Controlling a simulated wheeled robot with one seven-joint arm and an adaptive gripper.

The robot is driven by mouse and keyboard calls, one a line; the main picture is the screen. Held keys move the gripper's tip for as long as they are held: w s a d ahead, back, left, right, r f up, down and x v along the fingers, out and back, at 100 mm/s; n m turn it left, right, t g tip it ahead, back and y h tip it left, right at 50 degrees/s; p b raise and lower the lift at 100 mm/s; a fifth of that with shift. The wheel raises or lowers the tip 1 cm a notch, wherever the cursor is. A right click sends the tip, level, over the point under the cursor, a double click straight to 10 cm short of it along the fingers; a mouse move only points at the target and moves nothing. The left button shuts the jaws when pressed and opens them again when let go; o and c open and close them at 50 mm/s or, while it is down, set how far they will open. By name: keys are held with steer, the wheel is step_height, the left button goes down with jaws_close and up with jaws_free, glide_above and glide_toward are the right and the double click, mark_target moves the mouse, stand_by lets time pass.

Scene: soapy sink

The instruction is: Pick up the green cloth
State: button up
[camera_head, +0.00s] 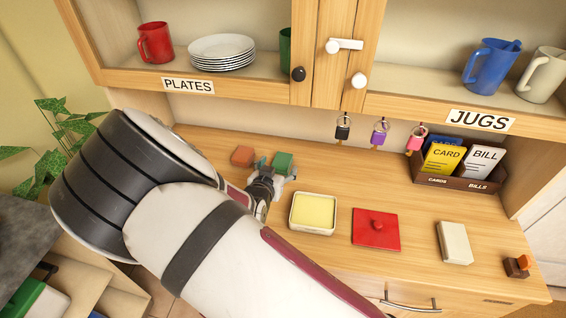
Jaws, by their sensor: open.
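A small green item (283,160) lies on the wooden counter near its back, left of centre; it looks folded or block-like, and I cannot tell for sure that it is the cloth. My gripper (275,170) is open, with its fingers pointing toward the back of the counter, right at the near side of the green item. Its fingers partly cover the item's near edge. I cannot tell whether they touch it. An orange-brown item (242,155) lies just left of the gripper. My arm hides the front left of the counter.
On the counter (350,181) to the right are a tin with yellow content (313,211), a red lidded square (376,230), a pale block (454,242) and a card box (462,180). Keys (380,134) hang under the cupboard. A plant (62,140) stands left.

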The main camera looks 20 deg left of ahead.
mark_target(282, 161)
steer(key=shift+a+f+x, duration=0.15)
steer(key=shift+x, duration=1.55)
steer(key=shift+a+f+x, duration=0.1)
steer(key=shift+x, duration=1.6)
steer(key=shift+s, duration=0.1)
steer(key=c, duration=1.1)
